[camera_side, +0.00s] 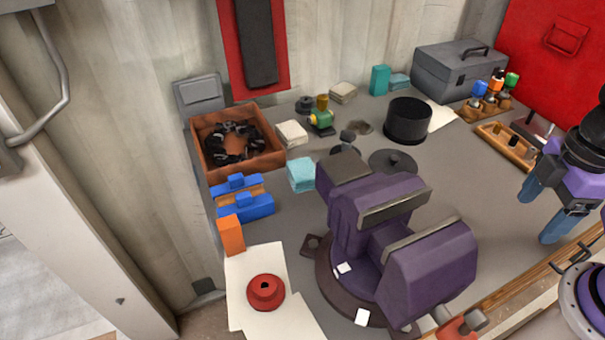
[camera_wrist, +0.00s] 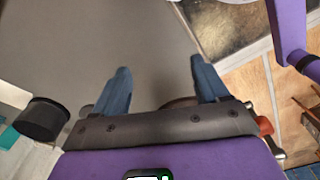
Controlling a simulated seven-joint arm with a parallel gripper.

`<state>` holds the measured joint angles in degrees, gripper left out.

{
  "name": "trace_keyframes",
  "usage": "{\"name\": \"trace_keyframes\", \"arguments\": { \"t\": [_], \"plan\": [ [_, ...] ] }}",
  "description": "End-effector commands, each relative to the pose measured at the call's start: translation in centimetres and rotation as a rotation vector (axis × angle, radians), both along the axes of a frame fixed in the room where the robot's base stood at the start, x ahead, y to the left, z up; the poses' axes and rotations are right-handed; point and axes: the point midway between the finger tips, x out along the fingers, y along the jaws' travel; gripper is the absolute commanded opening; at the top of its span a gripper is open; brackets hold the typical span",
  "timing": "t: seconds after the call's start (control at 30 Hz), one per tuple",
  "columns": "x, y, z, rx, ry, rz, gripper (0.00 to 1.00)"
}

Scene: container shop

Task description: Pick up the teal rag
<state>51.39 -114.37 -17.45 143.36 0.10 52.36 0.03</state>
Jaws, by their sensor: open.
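A light teal folded cloth (camera_side: 301,174), which looks like the teal rag, lies on the grey bench left of the purple vise. A smaller flat teal piece (camera_side: 399,82) lies at the back beside an upright teal block (camera_side: 380,79); I cannot tell whether it is also cloth. My gripper (camera_side: 545,208) hangs at the right of the bench, far from both, with blue fingers apart and nothing between them. The open fingers (camera_wrist: 161,68) also show in the wrist view over grey surface. A teal patch (camera_wrist: 8,138) shows at that view's left edge, too cropped to identify.
The large purple vise (camera_side: 385,240) stands mid-bench between my gripper and the near teal cloth. A black round pot (camera_side: 407,122), a brown bin (camera_side: 244,165), blue blocks (camera_side: 245,207) and a grey toolbox (camera_side: 458,72) stand around. Bench between vise and gripper is clear.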

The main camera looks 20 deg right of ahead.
Motion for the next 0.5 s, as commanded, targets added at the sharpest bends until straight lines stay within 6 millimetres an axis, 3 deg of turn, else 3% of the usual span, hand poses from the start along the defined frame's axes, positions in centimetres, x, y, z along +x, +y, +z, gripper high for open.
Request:
{"name": "trace_keyframes", "arguments": {
  "t": [0.03, 0.07, 0.33, 0.5],
  "plan": [
    [0.0, 0.0, 0.0, 0.000, 0.000, 0.000, 0.91],
    [0.0, 0.0, 0.0, 0.000, 0.000, 0.000, 1.00],
    [0.0, 0.0, 0.2, 0.001, 0.000, 0.000, 1.00],
    [0.1, 0.1, 3.4, 0.011, -0.005, 0.000, 1.00]
  ]
}}
